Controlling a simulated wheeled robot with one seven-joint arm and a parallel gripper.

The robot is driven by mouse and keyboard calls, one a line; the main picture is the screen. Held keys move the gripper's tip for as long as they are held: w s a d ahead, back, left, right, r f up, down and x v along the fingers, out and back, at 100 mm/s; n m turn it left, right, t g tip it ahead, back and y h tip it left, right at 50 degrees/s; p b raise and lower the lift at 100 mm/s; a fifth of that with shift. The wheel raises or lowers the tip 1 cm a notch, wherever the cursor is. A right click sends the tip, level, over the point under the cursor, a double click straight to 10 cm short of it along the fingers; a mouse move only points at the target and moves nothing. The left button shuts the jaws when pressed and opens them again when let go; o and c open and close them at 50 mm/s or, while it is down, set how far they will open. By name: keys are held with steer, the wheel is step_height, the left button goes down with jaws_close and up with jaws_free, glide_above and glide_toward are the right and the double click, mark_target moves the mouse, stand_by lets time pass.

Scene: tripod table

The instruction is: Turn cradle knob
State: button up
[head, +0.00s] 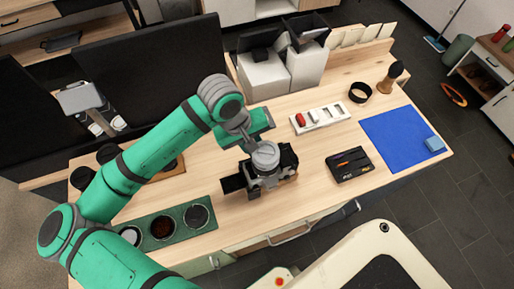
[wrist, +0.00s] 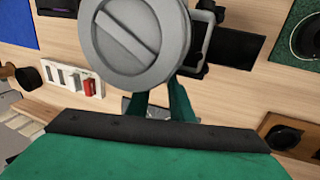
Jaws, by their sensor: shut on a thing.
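A large grey round part with a raised bar across its face, which looks like the cradle knob (wrist: 122,32), fills the upper wrist view. In the head view the knob (head: 265,156) sits over a black device in its cradle (head: 286,166), with a dark plate (head: 232,184) on the left. My gripper (wrist: 165,98) comes from the far side, its green fingers reaching under the knob's edge. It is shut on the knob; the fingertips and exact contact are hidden. The gripper body also shows behind the knob in the head view (head: 256,143).
A black case (head: 350,174) and a white strip (head: 334,113) with a red piece lie to the right. A blue mat (head: 395,135) is beyond them. A green tray (head: 178,235) with round containers is at front left. Dark screens (head: 150,60) stand behind.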

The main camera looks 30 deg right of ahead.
steer(key=shift+s+d+t+y, duration=0.1)
steer(key=shift+d+t+y, duration=0.15)
steer(key=shift+y, duration=0.6)
steer(key=shift+d+t+y, duration=0.1)
steer(key=shift+t+y, duration=0.15)
steer(key=shift+y, duration=0.6)
steer(key=shift+s+y, duration=0.1)
steer(key=shift+y, duration=0.6)
steer(key=o, duration=0.7)
steer(key=shift+o, duration=0.2)
steer(key=shift+r, duration=0.15)
steer(key=shift+d+r, duration=0.25)
steer(key=shift+r, duration=0.95)
steer(key=shift+d+r, duration=0.25)
steer(key=shift+r, duration=0.9)
